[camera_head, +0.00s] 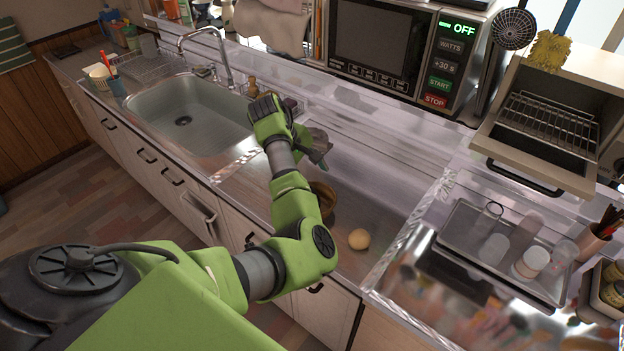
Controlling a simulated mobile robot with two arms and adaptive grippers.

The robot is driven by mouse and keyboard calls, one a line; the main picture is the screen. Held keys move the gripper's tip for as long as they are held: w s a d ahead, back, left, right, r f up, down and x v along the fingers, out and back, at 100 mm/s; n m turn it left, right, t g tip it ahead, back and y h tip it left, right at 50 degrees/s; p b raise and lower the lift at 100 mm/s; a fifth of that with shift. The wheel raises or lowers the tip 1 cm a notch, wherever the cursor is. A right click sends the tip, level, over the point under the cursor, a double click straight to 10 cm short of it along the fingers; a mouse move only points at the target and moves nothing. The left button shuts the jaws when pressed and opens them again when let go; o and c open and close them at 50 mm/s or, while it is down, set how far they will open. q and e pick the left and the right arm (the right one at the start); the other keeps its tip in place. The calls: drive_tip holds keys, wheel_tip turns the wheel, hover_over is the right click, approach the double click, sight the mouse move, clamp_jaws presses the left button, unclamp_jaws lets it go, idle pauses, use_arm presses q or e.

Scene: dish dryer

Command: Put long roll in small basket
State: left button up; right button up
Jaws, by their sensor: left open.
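My left gripper (322,160) is open above the counter, to the right of the sink, with its fingers pointing down and to the right. The green arm hides part of the counter below it. A brown, rounded container (326,203), which may be the small basket, sits on the counter just below the gripper, partly hidden behind my arm. A small round tan roll (359,239) lies on the counter to the right of my elbow. I cannot make out a long roll. My right gripper is out of view.
The sink (190,112) with its tap (222,62) is at the left. A microwave (385,45) stands behind the counter. An open toaster oven (545,120) and a metal tray (478,222) with glassware are at the right. The counter around the round roll is clear.

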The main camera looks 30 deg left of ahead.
use_arm(q)
wheel_tip(320, 180, up, 5)
drive_tip(key=shift+f+p, duration=0.1)
drive_tip(key=shift+p, duration=0.8)
